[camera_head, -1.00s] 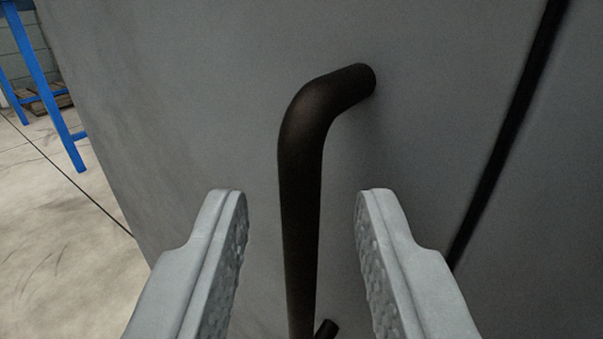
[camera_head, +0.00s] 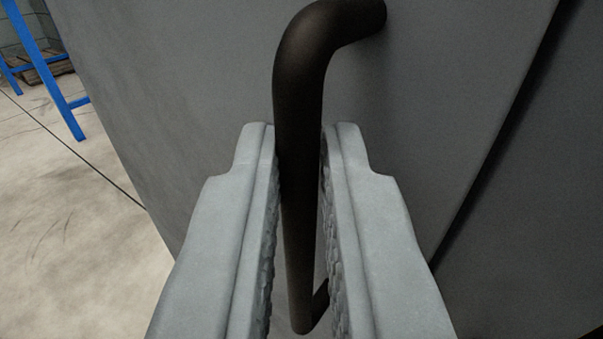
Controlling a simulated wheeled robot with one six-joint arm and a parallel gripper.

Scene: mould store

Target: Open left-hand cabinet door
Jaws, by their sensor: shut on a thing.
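The left-hand cabinet door (camera_head: 180,90) is a flat grey panel that fills most of the view. Its dark, bent bar handle (camera_head: 300,90) runs upright, with its upper end curving right into the panel and its lower end bending back low down. My gripper (camera_head: 299,140) is shut on the handle, with one ridged grey finger on each side of the bar. The bar stays in view between the fingers. A dark gap (camera_head: 510,130) runs slantwise along the door's right edge.
Another dark grey panel (camera_head: 545,200) lies right of the gap. At the left is open concrete floor (camera_head: 60,200). A blue metal frame (camera_head: 45,70) stands on it at the upper left, with a wooden pallet-like thing (camera_head: 45,68) behind.

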